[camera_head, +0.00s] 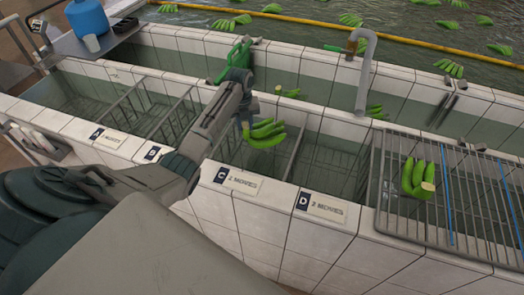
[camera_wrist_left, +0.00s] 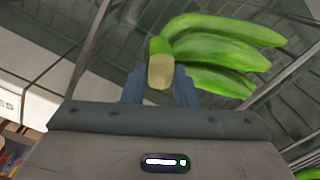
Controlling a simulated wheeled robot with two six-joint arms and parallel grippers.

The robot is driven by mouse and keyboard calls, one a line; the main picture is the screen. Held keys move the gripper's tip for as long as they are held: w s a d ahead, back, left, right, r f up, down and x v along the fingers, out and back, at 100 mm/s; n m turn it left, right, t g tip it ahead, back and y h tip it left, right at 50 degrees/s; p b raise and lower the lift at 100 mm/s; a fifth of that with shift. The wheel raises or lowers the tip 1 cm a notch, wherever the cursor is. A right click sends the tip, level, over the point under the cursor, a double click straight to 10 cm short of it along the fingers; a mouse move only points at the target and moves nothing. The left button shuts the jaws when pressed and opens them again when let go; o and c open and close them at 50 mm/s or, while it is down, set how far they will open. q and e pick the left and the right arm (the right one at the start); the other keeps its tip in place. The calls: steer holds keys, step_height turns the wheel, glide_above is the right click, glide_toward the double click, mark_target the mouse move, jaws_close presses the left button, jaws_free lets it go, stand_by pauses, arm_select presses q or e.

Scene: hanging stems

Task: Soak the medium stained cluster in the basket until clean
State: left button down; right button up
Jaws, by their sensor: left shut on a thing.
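A green banana cluster (camera_head: 265,133) hangs from my left gripper (camera_head: 247,122) over the sink section behind the C label. In the left wrist view, the two fingers (camera_wrist_left: 160,88) are shut on the cut stem of the cluster (camera_wrist_left: 222,50). No clear stain shows on its visible side. The wire basket (camera_head: 285,160) lies below and around it; I cannot tell how deep the cluster sits. Another green cluster (camera_head: 418,178) rests on the wire rack at the right. My right gripper is out of view.
A grey curved pipe (camera_head: 366,70) stands on the back wall. Several clusters float in the pool (camera_head: 320,12) behind. The wire rack (camera_head: 455,235) covers the right end.

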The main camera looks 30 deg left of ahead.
arm_select(q)
steer(key=shift+w+r+p, duration=0.1)
steer(key=shift+r+p, duration=0.45)
steer(key=shift+r, duration=1.3)
step_height(320, 180, up, 10)
steer(key=shift+r, duration=0.25)
